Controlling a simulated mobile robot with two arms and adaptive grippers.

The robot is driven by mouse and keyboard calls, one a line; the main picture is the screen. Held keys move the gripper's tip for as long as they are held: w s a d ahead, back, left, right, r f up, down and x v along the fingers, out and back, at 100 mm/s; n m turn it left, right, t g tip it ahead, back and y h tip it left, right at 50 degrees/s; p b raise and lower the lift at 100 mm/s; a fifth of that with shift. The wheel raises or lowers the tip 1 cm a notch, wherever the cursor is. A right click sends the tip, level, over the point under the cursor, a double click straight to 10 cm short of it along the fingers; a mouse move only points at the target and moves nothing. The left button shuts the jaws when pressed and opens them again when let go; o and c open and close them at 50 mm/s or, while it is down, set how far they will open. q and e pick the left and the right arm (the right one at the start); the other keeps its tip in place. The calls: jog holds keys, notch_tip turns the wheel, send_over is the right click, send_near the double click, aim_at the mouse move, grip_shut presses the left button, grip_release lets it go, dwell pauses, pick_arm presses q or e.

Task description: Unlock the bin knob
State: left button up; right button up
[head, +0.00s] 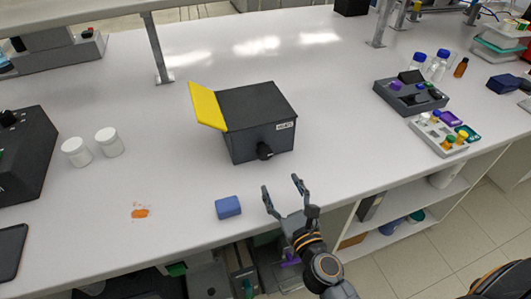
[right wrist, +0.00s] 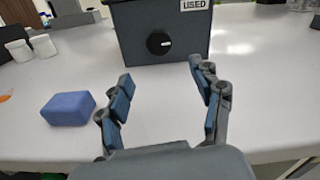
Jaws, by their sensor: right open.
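The bin is a dark box (head: 258,118) with a yellow flap (head: 207,106) on its left side, standing on the white bench. Its black knob (head: 264,151) is on the front face, below and left of a white label. In the right wrist view the knob (right wrist: 159,43) shows a short white mark pointing to the right, and the label reads "USED". My right gripper (head: 283,190) is open and empty in front of the bin, apart from the knob. In the right wrist view its fingers (right wrist: 160,88) stand either side of the knob's line. My left gripper is not in view.
A blue sponge-like block (head: 228,207) lies left of my right gripper. Two white jars (head: 93,147) and an orange spill (head: 140,212) are further left. Trays with small items (head: 410,95) stand at the right. The bench between gripper and bin is clear.

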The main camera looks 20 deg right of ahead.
aim_at(266, 156)
jog(key=w+p, duration=0.1)
jog(key=w, duration=1.1)
jog(key=shift+w+a+p, duration=0.15)
jog(key=shift+a+p, duration=0.05)
jog(key=shift+p, duration=0.15)
jog(key=c, duration=1.2)
